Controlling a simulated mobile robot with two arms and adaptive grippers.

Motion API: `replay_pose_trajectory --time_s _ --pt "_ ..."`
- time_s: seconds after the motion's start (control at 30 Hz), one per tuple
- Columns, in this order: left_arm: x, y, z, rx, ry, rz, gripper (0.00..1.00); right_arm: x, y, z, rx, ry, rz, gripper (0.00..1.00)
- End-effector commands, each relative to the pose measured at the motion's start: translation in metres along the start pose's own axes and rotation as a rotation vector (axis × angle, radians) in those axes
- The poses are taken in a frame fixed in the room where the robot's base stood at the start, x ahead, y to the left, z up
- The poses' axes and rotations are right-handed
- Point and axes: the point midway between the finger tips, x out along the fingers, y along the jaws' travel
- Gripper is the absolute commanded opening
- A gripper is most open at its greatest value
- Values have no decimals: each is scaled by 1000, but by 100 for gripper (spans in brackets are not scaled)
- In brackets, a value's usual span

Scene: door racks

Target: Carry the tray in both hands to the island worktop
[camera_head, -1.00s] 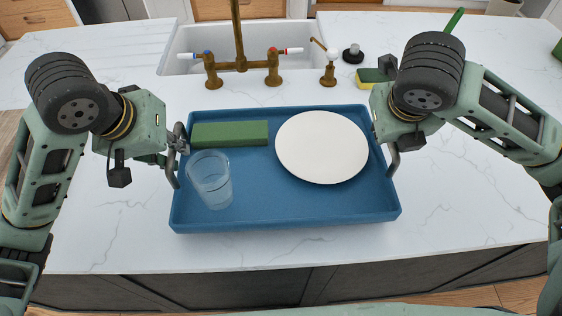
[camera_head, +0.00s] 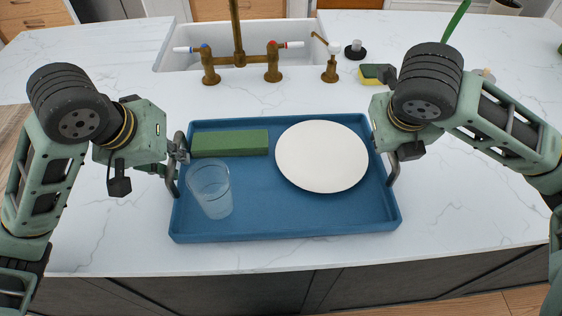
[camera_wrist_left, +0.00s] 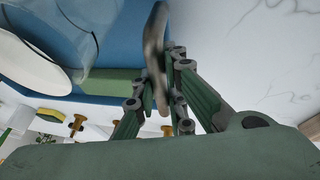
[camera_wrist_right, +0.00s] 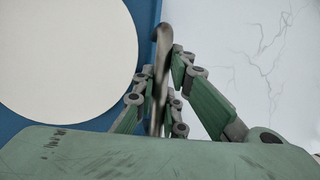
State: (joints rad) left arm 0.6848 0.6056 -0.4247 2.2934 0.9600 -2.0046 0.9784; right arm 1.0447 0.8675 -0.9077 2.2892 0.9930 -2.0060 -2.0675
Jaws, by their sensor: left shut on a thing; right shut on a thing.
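The blue tray (camera_head: 290,222) is in the middle of the head view, over the white marble worktop near its front edge. A white plate (camera_head: 321,156), a green block (camera_head: 230,143) and a clear glass (camera_head: 210,190) are on it; the glass stands at the left. My left gripper (camera_head: 177,160) is shut on the tray's left handle, which shows in the left wrist view (camera_wrist_left: 155,50). My right gripper (camera_wrist_right: 163,90) is shut on the tray's right handle (camera_wrist_right: 161,50). In the head view its fingers are partly hidden by the wrist. I cannot tell whether the tray touches the worktop.
A white sink (camera_head: 290,45) with brass taps (camera_head: 238,60) lies behind the tray. A yellow and green sponge (camera_head: 371,74) and a dark-based stopper (camera_head: 356,50) are to its right. The marble worktop (camera_head: 110,225) is clear on both sides.

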Motion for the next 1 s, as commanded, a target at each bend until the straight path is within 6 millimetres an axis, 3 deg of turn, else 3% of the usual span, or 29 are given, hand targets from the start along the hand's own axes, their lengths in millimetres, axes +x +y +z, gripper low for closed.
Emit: replay_pose_trajectory --time_s 0.23,0.57,0.77,1.0 --pt "0 3 1 7 0 8 30 0 3 0 -7 -2 9 30" --pt "-2 1 0 2 2 3 30 0 1 0 -2 -1 4 30" --pt "-25 0 -2 5 9 0 30 0 1 0 -1 -1 2 30" --pt "-72 0 -2 4 10 0 30 0 1 0 -1 -1 2 30"
